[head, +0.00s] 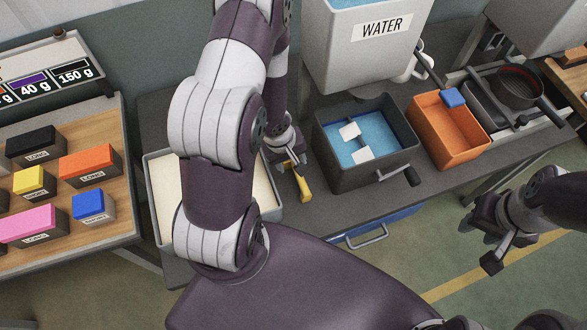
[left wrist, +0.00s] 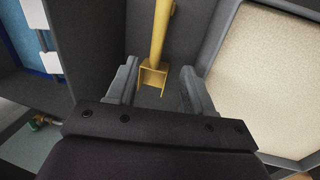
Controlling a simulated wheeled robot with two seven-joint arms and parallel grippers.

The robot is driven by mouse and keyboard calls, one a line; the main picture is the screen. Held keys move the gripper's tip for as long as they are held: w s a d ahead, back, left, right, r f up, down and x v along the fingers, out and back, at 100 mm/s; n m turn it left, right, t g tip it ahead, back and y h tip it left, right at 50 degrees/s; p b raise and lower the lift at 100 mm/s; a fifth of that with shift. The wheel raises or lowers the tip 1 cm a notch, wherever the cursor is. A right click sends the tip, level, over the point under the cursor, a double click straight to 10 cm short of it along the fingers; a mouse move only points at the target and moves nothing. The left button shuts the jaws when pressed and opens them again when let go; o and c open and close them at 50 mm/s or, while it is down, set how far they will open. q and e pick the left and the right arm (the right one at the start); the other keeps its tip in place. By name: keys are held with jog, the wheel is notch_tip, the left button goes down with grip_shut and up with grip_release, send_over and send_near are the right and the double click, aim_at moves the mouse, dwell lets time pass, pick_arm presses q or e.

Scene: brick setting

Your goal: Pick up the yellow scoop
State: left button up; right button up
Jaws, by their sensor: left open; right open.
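The yellow scoop (head: 303,186) lies on the dark bench between the cream-filled tray and the dark water bin. My left gripper (head: 291,163) is directly over it, partly hiding it in the head view. In the left wrist view, the scoop (left wrist: 158,38) runs from the top edge down to a squared yellow end between the two open fingers of my left gripper (left wrist: 159,88). The fingers look apart from it; the height gap is hard to judge. My right gripper (head: 482,240) is open and empty, off to the right over the floor.
The cream-filled tray (head: 274,212) is close on one side of the scoop, the dark bin with blue water (head: 345,180) on the other. An orange bin (head: 432,142) stands further right. Coloured blocks sit on the wooden table (head: 117,157) at left.

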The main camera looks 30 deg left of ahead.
aim_at(299, 179)
pick_arm(q)
jog(key=x, duration=0.2)
jog(key=d+b+x, duration=0.1)
jog(key=x, duration=0.4)
jog(key=shift+w+d+r+b, duration=0.1)
jog(key=shift+w+d+b, duration=0.1)
jog(key=shift+d+b, duration=0.1)
jog(key=f, duration=0.5)
jog(key=shift+a, duration=0.25)
jog(key=shift+w+d+f, duration=0.1)
jog(key=shift+w+d, duration=0.05)
jog(key=shift+d, duration=0.05)
jog(key=shift+a, duration=0.1)
grip_shut()
pick_arm(e)
jog(key=shift+w+d+f, duration=0.1)
jog(key=shift+d+f, duration=0.25)
jog(key=shift+f, duration=0.25)
jog(key=shift+w+d+f, duration=0.1)
jog(key=shift+d+f, duration=0.2)
jog(key=shift+f, duration=0.3)
